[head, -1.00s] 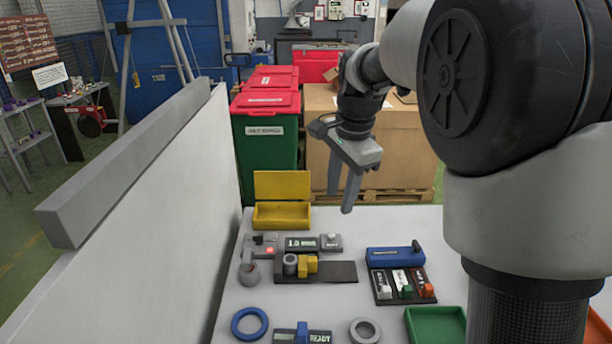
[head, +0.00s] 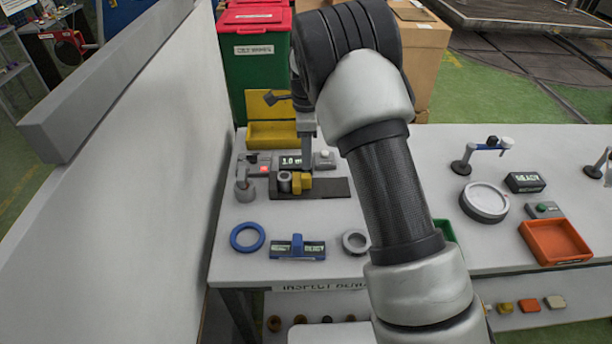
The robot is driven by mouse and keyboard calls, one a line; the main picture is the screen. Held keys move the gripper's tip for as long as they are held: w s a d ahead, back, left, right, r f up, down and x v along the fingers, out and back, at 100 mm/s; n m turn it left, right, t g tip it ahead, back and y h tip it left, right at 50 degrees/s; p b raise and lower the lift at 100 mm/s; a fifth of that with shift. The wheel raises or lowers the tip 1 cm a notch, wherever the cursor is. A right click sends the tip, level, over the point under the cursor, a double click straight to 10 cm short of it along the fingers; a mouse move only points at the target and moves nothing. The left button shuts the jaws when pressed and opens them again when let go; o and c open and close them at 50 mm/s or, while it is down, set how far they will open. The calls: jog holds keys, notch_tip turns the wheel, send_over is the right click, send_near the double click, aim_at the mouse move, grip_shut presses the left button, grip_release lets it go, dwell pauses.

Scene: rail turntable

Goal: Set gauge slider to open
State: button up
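The gauge stands at the back left of the white table, with a small display (head: 291,161) that reads about 1.0. In front of the display is a dark rail base (head: 325,188) with a yellow slider block (head: 302,182). A grey cylinder (head: 284,181) stands just left of the yellow block, close to it or touching; I cannot tell which. My gripper (head: 306,142) reaches down behind the gauge area, near the display's right end. My arm hides most of it. A grey finger part shows, empty as far as I see, and its opening is not clear.
A yellow open box (head: 272,134) stands behind the gauge. A blue ring (head: 247,237), a blue-handled block (head: 297,246) and a grey ring (head: 356,242) lie in front. A white wall panel (head: 130,180) borders the left. An orange tray (head: 555,241) is at right.

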aim_at(306, 176)
notch_tip(306, 176, down, 9)
dwell(0.3)
grip_shut()
